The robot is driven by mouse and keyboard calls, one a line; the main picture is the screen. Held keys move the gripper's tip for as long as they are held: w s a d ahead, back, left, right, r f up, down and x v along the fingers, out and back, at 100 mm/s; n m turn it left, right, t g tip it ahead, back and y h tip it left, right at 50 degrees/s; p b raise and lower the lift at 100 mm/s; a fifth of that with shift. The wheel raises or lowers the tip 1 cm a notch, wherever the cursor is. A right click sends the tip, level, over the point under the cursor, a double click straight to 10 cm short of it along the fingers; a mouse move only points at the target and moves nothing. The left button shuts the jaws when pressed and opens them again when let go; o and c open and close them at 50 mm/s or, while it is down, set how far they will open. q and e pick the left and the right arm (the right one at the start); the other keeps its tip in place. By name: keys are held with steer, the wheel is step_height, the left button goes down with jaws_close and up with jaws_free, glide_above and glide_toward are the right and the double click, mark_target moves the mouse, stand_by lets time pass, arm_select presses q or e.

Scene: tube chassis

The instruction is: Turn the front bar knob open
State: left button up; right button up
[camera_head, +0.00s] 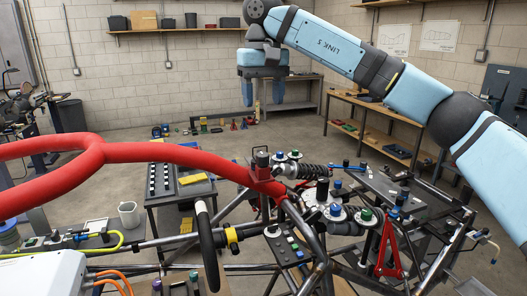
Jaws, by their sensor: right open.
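My right gripper (263,94) hangs at the upper middle, fingers down and spread, with nothing between them. It is high above and well apart from the chassis. Several round knobs show on the chassis: a blue one (336,210) and a green one (367,214) on pale discs at middle right, and another blue (280,156) and green one (295,154) farther back. I cannot tell which is the front bar knob, or how it is turned. My left gripper is not in view.
A thick red tube (150,152) crosses from the left to the chassis. A dark cart (205,188) stands behind, and a wooden bench (375,110) at the back right.

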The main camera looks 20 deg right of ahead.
mark_target(263, 154)
step_height(263, 154, down, 13)
steer(key=shift+f+p, duration=0.2)
steer(key=shift+p, duration=0.5)
steer(key=c, duration=0.9)
steer(key=shift+c, duration=0.2)
